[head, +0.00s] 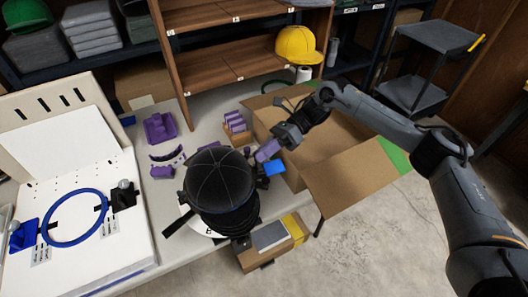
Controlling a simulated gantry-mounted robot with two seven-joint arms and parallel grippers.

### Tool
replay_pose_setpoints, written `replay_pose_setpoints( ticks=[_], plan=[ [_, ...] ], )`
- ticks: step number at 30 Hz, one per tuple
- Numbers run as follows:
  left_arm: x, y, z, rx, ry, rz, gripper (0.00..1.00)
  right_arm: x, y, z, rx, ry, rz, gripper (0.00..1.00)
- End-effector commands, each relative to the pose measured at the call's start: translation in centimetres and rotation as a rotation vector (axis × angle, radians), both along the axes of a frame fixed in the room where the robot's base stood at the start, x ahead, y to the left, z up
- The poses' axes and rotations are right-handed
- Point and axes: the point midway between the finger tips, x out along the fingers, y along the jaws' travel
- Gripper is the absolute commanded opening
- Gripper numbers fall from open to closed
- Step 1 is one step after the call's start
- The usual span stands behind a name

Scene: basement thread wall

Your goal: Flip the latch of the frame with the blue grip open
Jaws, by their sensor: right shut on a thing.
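A black cap (220,180) sits on a dark round frame (232,222) near the front edge of the table. A bright blue grip (274,168) shows at the right side of the cap. My right gripper (264,153) reaches in from the right and is shut at the blue grip, close beside the cap. Small purple parts lie close around its fingertips, and the latch itself is too small and partly hidden to make out. My left gripper is not in view.
An open cardboard box (340,185) stands under my right arm. A white board with a blue hoop (75,218) is at the left. Purple parts (160,128) lie behind the cap. A small box (268,243) is in front. A wooden shelf (230,60) stands behind.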

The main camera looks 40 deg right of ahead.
Motion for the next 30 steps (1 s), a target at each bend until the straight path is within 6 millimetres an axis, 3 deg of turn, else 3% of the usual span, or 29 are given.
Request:
replay_pose_setpoints(
  ticks=[3,4,6,19,30],
  plan=[
    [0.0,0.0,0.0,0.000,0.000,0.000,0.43,0.0,0.0,0.0,-0.001,0.001,0.000,0.00],
    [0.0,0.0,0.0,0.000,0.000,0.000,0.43,0.0,0.0,0.0,-0.001,0.000,0.001,0.12],
    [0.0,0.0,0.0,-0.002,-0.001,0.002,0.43,0.0,0.0,-0.1,0.000,0.000,0.000,0.20],
    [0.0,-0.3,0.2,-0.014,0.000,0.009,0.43,0.0,-0.7,0.2,-0.002,0.000,-0.001,0.20],
    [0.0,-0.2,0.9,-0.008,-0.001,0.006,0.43,-0.3,-5.5,2.2,-0.001,-0.003,-0.005,0.20]
  ],
)
